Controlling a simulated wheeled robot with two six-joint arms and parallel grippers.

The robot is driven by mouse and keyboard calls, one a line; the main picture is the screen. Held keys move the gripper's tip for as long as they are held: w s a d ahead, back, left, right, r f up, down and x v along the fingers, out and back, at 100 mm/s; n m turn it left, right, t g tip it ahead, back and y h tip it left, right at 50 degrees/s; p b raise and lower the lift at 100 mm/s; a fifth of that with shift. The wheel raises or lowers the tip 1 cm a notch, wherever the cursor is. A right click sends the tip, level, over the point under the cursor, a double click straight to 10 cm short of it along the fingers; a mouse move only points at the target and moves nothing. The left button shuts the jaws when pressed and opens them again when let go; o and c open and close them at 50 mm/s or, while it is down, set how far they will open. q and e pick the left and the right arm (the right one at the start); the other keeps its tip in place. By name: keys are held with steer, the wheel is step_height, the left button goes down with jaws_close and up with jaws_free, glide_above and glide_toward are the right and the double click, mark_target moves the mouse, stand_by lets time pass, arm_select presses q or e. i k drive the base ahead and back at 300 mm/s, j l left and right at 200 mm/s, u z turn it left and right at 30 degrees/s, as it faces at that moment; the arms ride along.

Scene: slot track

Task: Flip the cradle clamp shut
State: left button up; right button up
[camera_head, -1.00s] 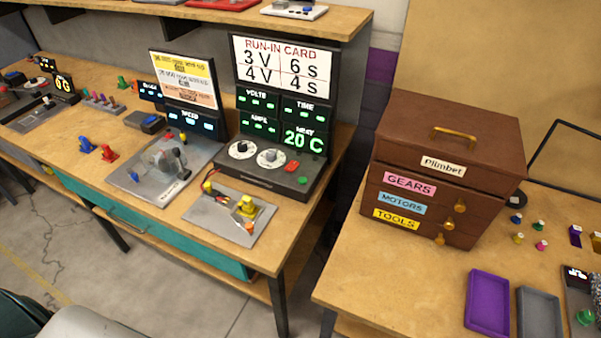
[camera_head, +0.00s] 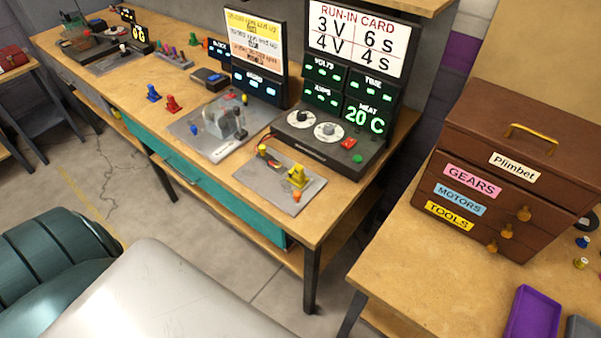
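A grey plate (camera_head: 284,196) lies on the wooden bench below the run-in console. It carries a yellow upright part (camera_head: 298,177), which looks like the cradle clamp, with an orange knob (camera_head: 296,196) at its front. A small red and yellow piece (camera_head: 266,154) sits at the plate's back left. The clamp is too small to tell whether it is open or shut. Neither of my grippers is in view.
Behind the plate stands a console (camera_head: 332,140) with dials and a "20 C" display. Left of it is a plate with a clear-covered device (camera_head: 222,122). A brown drawer chest (camera_head: 510,175) and a purple tray (camera_head: 533,315) are on the right table. A floor gap separates both tables.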

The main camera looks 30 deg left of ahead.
mark_target(295, 197)
steer(key=u, duration=1)
